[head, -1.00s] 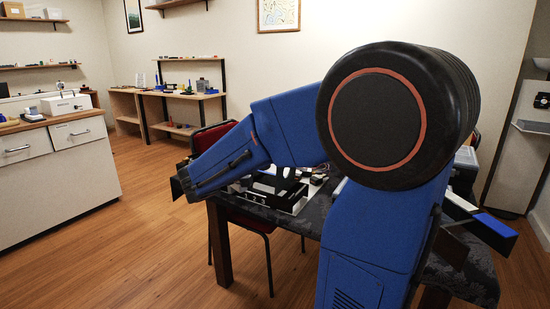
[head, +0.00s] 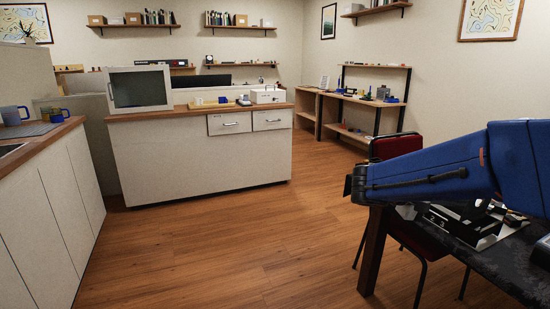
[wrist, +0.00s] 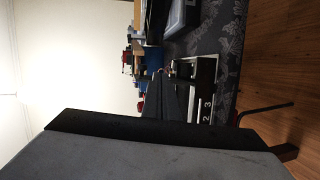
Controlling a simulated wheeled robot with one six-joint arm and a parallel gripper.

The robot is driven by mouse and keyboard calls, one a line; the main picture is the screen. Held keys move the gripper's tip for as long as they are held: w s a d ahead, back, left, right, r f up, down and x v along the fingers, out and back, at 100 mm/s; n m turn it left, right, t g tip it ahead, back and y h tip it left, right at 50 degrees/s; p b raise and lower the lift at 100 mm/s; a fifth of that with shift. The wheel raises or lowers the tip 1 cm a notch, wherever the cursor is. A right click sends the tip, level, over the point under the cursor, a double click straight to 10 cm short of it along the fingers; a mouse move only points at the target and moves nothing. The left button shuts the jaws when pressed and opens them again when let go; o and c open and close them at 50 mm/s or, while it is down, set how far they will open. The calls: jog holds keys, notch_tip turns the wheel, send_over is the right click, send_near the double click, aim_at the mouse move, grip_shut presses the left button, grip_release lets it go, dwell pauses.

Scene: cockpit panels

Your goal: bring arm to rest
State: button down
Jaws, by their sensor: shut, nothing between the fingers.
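My blue arm (head: 430,172) reaches in from the right edge in the head view, above the table. Its dark end, with my gripper (head: 353,186), points left past the table's edge, clear of any object. The fingers are small and dark here, shut with nothing held. In the wrist view a large dark grey shape fills the bottom, very close to the camera; I cannot tell which part it is.
A cloth-covered table (head: 505,262) with a white panel and black parts (head: 478,222) lies below my arm; the panel also shows in the wrist view (wrist: 207,98). A red chair (head: 395,146) stands beside it. Open wooden floor (head: 250,240) lies left, before a white cabinet (head: 200,160).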

jog(key=s+a+f+y, duration=0.5)
jog(key=s+f+y, duration=0.2)
jog(key=s+f, duration=0.45)
jog(key=s+a+f+t+y, duration=0.1)
jog(key=s+a+t+y, duration=0.1)
jog(key=s+a+y, duration=0.2)
jog(key=s+a+f+t+y, duration=0.2)
jog(key=s+a+y, duration=0.1)
jog(key=a, duration=0.8)
jog(key=shift+s+y, duration=0.4)
jog(key=shift+y, duration=0.4)
jog(key=c, duration=2.5)
grip_release()
